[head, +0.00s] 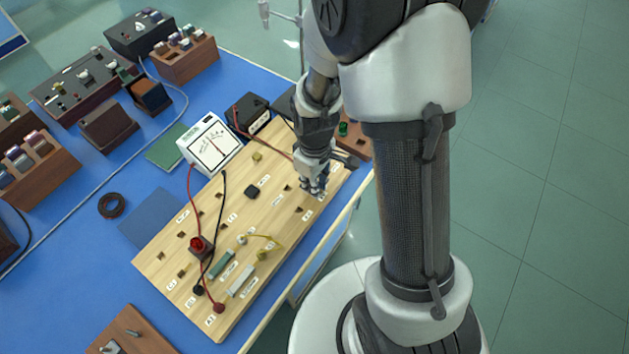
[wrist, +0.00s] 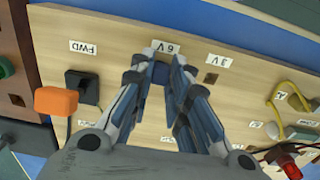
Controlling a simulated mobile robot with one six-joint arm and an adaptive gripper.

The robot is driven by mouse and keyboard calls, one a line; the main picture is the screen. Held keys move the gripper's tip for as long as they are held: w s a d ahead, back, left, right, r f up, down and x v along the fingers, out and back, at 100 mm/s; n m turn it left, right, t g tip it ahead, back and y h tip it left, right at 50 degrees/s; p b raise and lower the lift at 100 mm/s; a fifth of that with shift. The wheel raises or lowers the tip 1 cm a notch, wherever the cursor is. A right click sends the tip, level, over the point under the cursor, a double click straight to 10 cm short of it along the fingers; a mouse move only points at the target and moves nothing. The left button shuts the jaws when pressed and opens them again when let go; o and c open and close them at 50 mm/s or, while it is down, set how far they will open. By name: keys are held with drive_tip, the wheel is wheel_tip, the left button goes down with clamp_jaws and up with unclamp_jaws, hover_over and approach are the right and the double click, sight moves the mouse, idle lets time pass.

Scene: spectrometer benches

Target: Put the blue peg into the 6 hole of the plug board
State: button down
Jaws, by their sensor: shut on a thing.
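The plug board (head: 165,250) is a long pale wooden board with labels and square holes. My gripper (head: 314,190) is over its far right end, pointing down. In the wrist view my gripper (wrist: 160,68) is shut on the dark blue peg (wrist: 160,74), directly beside the 6 V label (wrist: 165,47). The fingers hide the 6 hole and most of the peg, so I cannot tell whether the peg's tip is in the hole. The empty 3 V hole (wrist: 211,78) lies to the right. In the head view the peg cannot be made out.
A black plug (wrist: 82,86) sits under the FWD label, near an orange block (wrist: 55,101). A white meter (head: 210,144) stands at the board's back edge, with red and black leads crossing the board. A red lamp (head: 199,245) stands on the board.

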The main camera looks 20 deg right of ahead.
drive_tip(key=c, duration=1.4)
unclamp_jaws()
drive_tip(key=shift+c, duration=0.2)
wheel_tip(320, 180, up, 12)
